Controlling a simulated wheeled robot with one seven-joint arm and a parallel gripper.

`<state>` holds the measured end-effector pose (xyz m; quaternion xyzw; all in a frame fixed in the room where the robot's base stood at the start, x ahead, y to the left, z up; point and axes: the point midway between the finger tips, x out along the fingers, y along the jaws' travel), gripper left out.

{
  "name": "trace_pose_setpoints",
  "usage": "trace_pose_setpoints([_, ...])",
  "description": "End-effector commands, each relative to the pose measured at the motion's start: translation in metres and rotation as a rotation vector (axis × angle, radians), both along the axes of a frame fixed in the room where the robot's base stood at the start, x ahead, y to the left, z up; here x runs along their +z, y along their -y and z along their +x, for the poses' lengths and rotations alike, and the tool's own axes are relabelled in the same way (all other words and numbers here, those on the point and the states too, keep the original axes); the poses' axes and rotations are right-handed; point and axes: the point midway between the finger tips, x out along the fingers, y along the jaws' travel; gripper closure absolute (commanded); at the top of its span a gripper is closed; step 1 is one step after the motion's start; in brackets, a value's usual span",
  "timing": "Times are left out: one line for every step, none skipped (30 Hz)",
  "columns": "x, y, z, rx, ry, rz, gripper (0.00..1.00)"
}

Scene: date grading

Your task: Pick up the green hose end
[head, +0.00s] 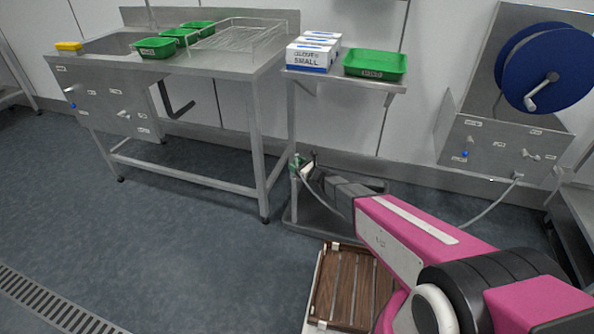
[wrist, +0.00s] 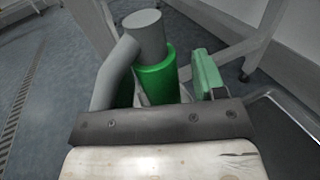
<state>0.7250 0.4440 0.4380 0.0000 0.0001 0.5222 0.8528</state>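The green hose end (wrist: 158,78) is a green sleeve with a grey cylinder at its tip, close in front of my gripper in the wrist view. A grey hose bends down beside it on the left. A green-faced finger of my gripper (wrist: 168,82) stands to its right, with a gap between them. The other finger is mostly hidden behind the hose. My gripper looks open around the hose end, not closed on it. In the head view the green hose end (head: 295,164) is small, at my gripper (head: 304,164), beside the small table's left leg.
A small steel table (head: 345,76) holds glove boxes (head: 310,58) and a green tray (head: 375,64). Its legs and lower shelf are close to my gripper. A sink bench (head: 190,62) stands left. A brown slatted crate (head: 345,290) is below my arm. The left floor is clear.

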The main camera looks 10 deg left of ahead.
Motion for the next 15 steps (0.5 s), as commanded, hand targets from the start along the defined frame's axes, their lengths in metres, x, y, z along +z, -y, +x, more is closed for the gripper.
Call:
trace_pose_setpoints([0.0,0.0002,-0.0001,0.0,0.0,0.0,0.49])
trace_pose_setpoints([0.0,0.0002,-0.0001,0.0,0.0,0.0,0.59])
trace_pose_setpoints([0.0,0.0003,-0.0001,0.0,0.0,0.0,0.72])
trace_pose_setpoints([0.0,0.0003,-0.0001,0.0,0.0,0.0,0.82])
trace_pose_setpoints([0.0,0.0003,-0.0001,0.0,0.0,0.0,0.92])
trace_pose_setpoints([0.0,0.0004,-0.0002,0.0,0.0,0.0,0.95])
trace_pose_setpoints([0.0,0.0004,-0.0002,0.0,0.0,0.0,0.95])
trace_pose_setpoints([0.0005,0.0003,-0.0003,0.001,0.0,0.001,0.99])
trace_pose_setpoints([0.0004,0.0004,-0.0003,0.001,0.0,0.001,0.99])
trace_pose_setpoints([0.0004,0.0004,-0.0003,0.001,0.0,0.001,0.99])
trace_pose_setpoints([0.0004,0.0004,-0.0003,0.001,0.0,0.001,0.99])
trace_pose_setpoints([0.0004,0.0004,-0.0003,0.001,0.0,0.001,0.99])
trace_pose_setpoints([0.0006,0.0004,-0.0003,0.001,0.0,0.001,0.99])
trace_pose_setpoints([0.0009,0.0004,-0.0003,0.001,0.0,0.001,0.99])
trace_pose_setpoints([0.0016,0.0004,-0.0005,0.001,0.0,0.001,0.99])
